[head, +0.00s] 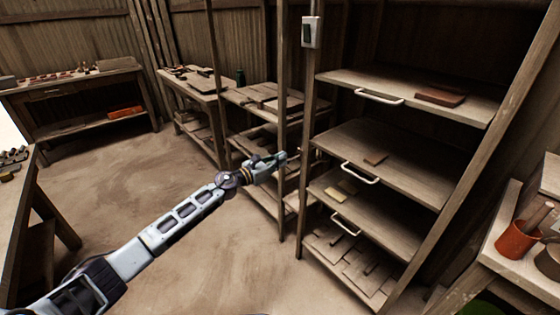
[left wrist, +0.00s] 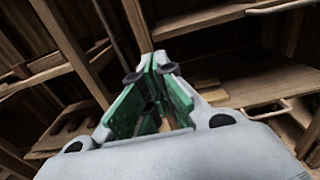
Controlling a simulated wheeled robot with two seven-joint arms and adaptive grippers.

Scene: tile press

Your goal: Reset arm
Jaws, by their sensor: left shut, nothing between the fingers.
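My left arm reaches from the lower left of the head view. Its gripper (head: 276,160) is shut and empty, in front of a wooden shelf post. In the left wrist view the green-padded fingers (left wrist: 150,68) meet at their tips with nothing between them. The wooden rack (head: 455,177) stands right of the gripper, with several shelves that have white handles. My right gripper does not show.
A brown block (head: 440,97) lies on the top shelf and a small tan block (head: 376,159) on the one below. A switch box (head: 311,32) is on the post. An orange pot (head: 518,240) stands at the right. Open floor (head: 135,185) lies left of my arm.

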